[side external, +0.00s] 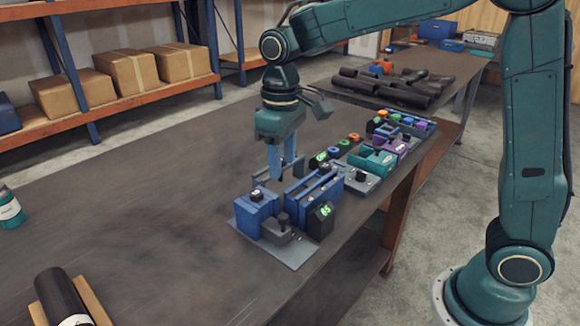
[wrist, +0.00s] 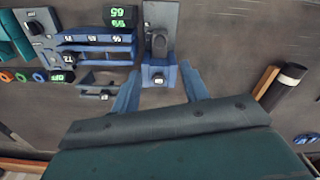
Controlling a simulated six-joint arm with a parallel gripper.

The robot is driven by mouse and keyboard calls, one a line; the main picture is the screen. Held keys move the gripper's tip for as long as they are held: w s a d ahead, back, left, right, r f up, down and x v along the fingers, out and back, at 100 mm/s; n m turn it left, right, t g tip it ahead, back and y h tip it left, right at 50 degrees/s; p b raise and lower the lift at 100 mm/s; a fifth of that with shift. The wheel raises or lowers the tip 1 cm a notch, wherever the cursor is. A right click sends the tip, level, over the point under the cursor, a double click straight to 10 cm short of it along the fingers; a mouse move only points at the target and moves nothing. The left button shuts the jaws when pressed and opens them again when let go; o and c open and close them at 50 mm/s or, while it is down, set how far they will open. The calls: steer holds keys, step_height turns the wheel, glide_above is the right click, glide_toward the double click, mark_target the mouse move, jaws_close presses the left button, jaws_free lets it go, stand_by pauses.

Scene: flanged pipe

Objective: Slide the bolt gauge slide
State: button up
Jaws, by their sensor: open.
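The gauge at the table's near edge has a grey base plate (side external: 292,254) and a blue block (side external: 254,211) with a dark cap. A grey slide (side external: 279,234) with a dark knob sits on the plate beside the block. In the wrist view the slide (wrist: 159,42) lies just beyond the blue block (wrist: 158,76). I cannot tell for sure that this is the bolt gauge slide. My gripper (side external: 284,172) points down, open and empty, above and behind the block. In the wrist view its fingers (wrist: 161,72) stand either side of the block; contact is unclear.
A black display (side external: 321,219) reading 65 and a blue railed fixture (side external: 314,188) stand close beside the slide. More fixtures (side external: 372,160) line the table edge. A dark cylinder (side external: 60,297) lies at front left. The table's middle is clear.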

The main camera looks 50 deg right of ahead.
mark_target(283, 216)
steer(key=shift+f, duration=0.15)
step_height(283, 216, down, 14)
steer(key=shift+r, duration=0.25)
stand_by(0.6)
jaws_close()
